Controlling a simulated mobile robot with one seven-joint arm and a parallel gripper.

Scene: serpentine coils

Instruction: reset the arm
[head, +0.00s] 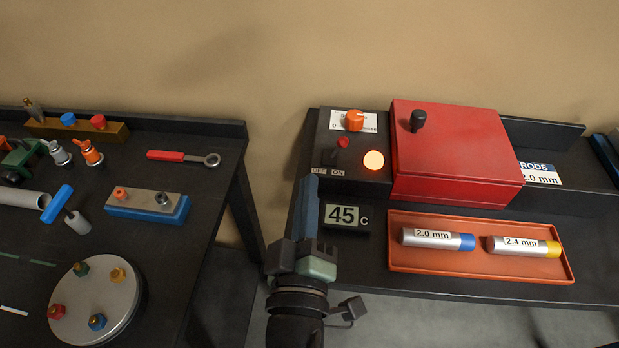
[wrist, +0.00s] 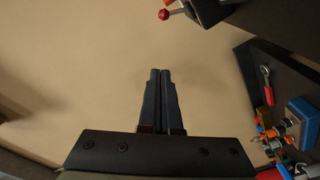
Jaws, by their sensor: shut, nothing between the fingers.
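My gripper (head: 306,203) stands upright in front of the right table's left edge in the head view, with its fingers pointing up and away. In the wrist view its two dark fingers (wrist: 160,75) lie side by side, shut with nothing between them. The fingertips have the plain tan wall (wrist: 90,60) behind them. In the head view my gripper overlaps the left side of the control box (head: 322,165) and sits just left of the "45 C" display (head: 345,216). I cannot tell how far apart they are.
The right table holds a red box (head: 455,150) and an orange tray (head: 480,275) with two labelled rods. The left table (head: 190,215) holds a red-handled wrench (head: 182,157), a blue-based block (head: 148,206) and a round metal plate (head: 95,305). A gap separates the tables.

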